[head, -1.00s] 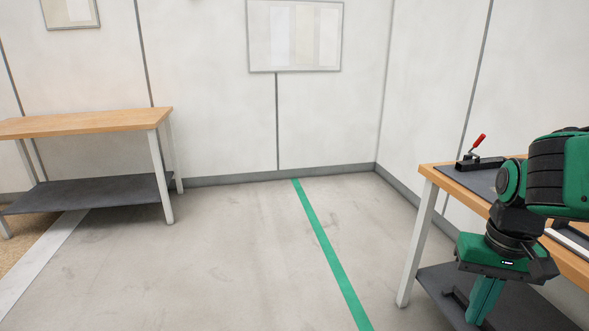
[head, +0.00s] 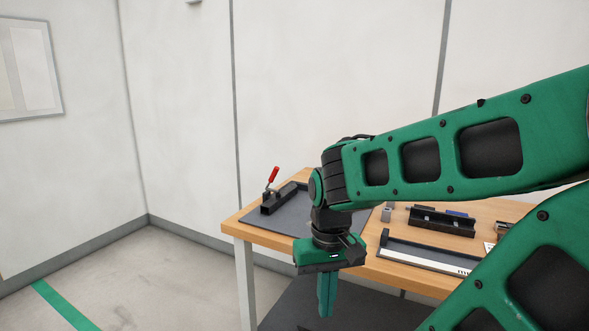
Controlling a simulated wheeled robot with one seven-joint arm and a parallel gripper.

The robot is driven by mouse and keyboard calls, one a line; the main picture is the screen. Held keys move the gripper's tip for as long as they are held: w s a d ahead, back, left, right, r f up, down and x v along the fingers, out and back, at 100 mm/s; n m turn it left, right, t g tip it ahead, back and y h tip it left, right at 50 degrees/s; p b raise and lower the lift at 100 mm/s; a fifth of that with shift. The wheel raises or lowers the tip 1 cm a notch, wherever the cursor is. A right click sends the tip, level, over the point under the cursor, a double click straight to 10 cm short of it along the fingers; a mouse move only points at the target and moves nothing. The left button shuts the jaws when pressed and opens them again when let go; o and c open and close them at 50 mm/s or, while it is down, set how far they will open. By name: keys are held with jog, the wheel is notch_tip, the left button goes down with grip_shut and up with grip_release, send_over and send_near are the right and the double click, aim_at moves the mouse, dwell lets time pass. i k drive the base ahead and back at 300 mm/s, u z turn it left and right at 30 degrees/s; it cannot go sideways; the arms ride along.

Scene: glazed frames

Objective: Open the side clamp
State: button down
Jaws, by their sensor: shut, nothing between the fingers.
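The side clamp (head: 272,180) has a red-tipped handle that stands up and leans a little right. It sits at the left end of a black block fixture (head: 285,198) on a dark mat (head: 290,221), near the far left corner of the workbench. My gripper (head: 326,296) hangs pointing down in front of the bench's front edge. It is to the right of the clamp, nearer to me and apart from it. Its fingers are together and hold nothing. My arm hides part of the mat and the bench's middle.
The wooden workbench (head: 407,275) also carries a black slotted holder (head: 441,221), a small grey block (head: 386,213) and a long pale-edged tray (head: 430,257). A dark lower shelf (head: 300,306) lies under the top. Floor (head: 150,280) to the left is clear.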

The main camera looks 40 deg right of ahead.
aim_at(275, 172)
jog(key=z, duration=0.3)
jog(key=i, duration=1.05)
jog(key=z, duration=0.35)
